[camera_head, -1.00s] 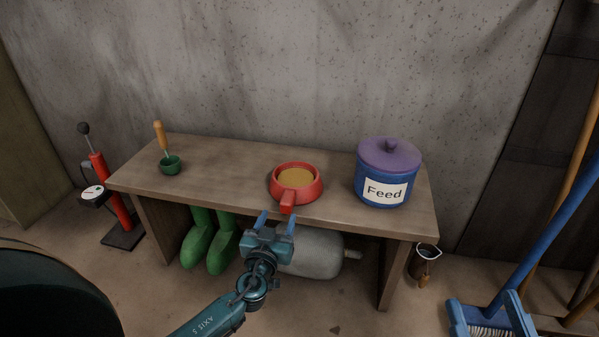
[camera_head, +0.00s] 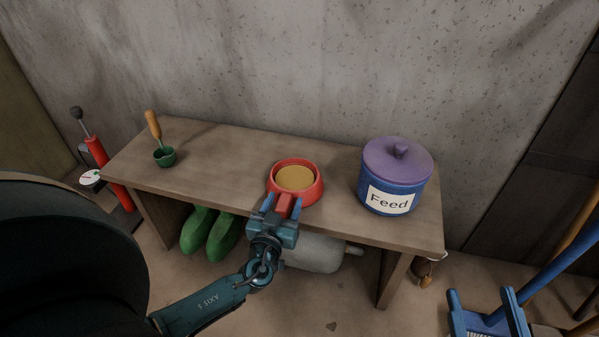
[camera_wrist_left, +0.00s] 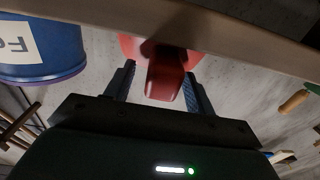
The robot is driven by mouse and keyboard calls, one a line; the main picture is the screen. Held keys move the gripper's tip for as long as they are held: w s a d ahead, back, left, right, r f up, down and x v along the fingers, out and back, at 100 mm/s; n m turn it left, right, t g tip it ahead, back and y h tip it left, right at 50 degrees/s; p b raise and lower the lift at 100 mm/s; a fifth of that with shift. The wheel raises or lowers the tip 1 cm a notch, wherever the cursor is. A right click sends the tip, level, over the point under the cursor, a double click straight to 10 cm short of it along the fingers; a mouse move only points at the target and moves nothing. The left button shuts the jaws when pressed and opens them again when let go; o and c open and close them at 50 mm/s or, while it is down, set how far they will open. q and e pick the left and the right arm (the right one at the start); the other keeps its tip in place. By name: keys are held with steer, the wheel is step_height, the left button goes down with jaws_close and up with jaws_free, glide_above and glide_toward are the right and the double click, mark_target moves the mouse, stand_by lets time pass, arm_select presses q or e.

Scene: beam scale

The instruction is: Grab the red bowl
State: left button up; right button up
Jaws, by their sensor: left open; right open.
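The red bowl (camera_head: 312,190) sits on the wooden bench near its front edge, with tan contents inside. Its short red handle (camera_wrist_left: 165,78) sticks out over the front edge. My left gripper (camera_head: 283,204) is open at the front of the bench, with one finger on each side of the handle. In the left wrist view the handle lies between the two open fingers (camera_wrist_left: 160,78), with a gap visible on each side. My right gripper is not in view.
A blue feed bin (camera_head: 372,188) with a purple lid stands right of the bowl on the bench (camera_head: 225,165). A green scoop (camera_head: 164,157) is at the left. Green boots (camera_head: 222,238) and a pale cylinder (camera_head: 318,255) are underneath. The bench between scoop and bowl is clear.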

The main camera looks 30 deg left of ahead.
arm_select(q)
steer(key=shift+r, duration=0.1)
jaws_close()
stand_by(0.6)
